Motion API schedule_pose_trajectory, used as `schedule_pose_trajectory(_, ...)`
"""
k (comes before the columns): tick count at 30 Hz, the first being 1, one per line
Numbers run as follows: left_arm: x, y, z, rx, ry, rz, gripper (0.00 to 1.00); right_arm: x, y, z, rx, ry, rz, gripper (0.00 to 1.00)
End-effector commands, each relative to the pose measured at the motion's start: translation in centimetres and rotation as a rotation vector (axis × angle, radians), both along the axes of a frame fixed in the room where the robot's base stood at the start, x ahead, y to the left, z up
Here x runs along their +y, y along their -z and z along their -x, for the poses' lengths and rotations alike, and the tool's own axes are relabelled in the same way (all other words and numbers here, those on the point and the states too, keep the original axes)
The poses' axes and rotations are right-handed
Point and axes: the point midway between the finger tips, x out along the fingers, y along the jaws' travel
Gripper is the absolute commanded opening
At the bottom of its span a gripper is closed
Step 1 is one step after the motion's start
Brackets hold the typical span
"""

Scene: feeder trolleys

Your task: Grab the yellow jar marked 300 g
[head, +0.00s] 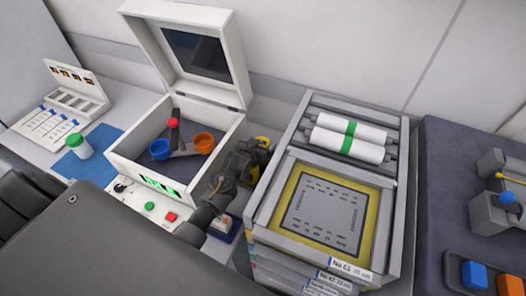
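My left gripper (256,158) is dark and sits between the open white machine and the screen-frame stack. A small yellow patch (262,141) shows at its far end, mostly hidden by the gripper. It may be the yellow jar, but no 300 g mark can be read. I cannot tell whether the fingers are apart or closed on it. My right gripper is not in view.
The frame stack (384,225) stands close to the gripper's right.

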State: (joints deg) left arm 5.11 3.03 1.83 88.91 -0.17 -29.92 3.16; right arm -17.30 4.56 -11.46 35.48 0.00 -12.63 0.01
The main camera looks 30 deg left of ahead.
Motion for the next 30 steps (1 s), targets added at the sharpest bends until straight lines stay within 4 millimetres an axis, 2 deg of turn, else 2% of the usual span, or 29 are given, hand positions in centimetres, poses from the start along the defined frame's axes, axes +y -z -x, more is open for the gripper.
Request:
schedule_pose_trajectory(2, 0.0, 0.0, 0.0, 0.0, 0.0, 0.0, 0.68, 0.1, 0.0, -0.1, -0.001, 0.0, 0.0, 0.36)
schedule_pose_trajectory(15, -0.1, 0.0, 0.0, 0.0, 0.001, 0.0, 0.1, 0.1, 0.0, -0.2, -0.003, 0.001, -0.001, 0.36)
schedule_pose_trajectory(23, 0.0, -0.3, -0.1, -0.003, 0.0, 0.0, 0.09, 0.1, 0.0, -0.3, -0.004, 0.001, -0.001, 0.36)
schedule_pose_trajectory(26, 0.0, -1.2, -0.1, -0.006, 0.0, 0.0, 0.09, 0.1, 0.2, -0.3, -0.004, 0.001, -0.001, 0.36)
schedule_pose_trajectory(30, 0.0, -3.7, -0.1, -0.009, 0.0, -0.001, 0.09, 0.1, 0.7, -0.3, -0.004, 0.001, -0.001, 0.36)
